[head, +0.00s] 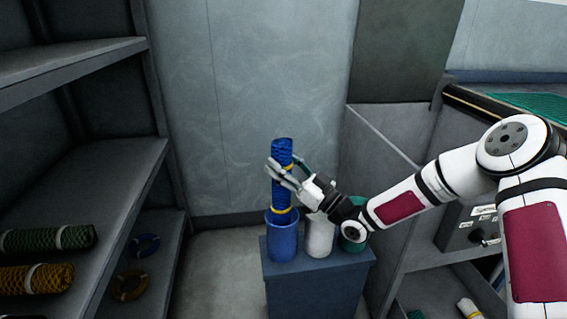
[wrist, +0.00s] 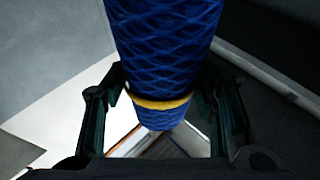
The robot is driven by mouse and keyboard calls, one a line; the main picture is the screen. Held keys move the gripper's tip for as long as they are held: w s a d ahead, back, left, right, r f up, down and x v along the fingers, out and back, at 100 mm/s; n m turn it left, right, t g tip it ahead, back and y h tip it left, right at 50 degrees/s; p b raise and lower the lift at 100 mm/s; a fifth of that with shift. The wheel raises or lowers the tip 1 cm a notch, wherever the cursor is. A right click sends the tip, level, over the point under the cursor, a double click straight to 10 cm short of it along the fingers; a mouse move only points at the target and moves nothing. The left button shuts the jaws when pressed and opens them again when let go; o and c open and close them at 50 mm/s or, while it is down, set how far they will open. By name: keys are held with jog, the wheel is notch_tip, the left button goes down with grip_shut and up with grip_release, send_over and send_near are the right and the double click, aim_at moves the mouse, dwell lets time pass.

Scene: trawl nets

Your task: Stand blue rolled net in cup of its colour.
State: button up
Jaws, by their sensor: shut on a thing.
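The net's lower end is at the mouth of the blue cup (head: 283,240), and the cup's front wall hides the very bottom. I cannot tell how deep it sits. In the wrist view the blue net (wrist: 165,50) runs between the two fingers (wrist: 163,108), with one yellow band showing.
The blue cup stands on a dark blue stand (head: 318,285) beside a white cup (head: 319,236) and a green cup (head: 353,236), partly behind my arm. Shelves at left hold a green roll (head: 48,240), a yellow roll (head: 38,279) and rings. A wall is behind.

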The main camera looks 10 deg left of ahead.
jog(key=shift+f+b, duration=2.45)
jog(key=shift+f, duration=0.45)
jog(key=o, duration=1.7)
jog(key=shift+f, duration=0.1)
jog(key=shift+d, duration=0.1)
jog(key=v, duration=1.2)
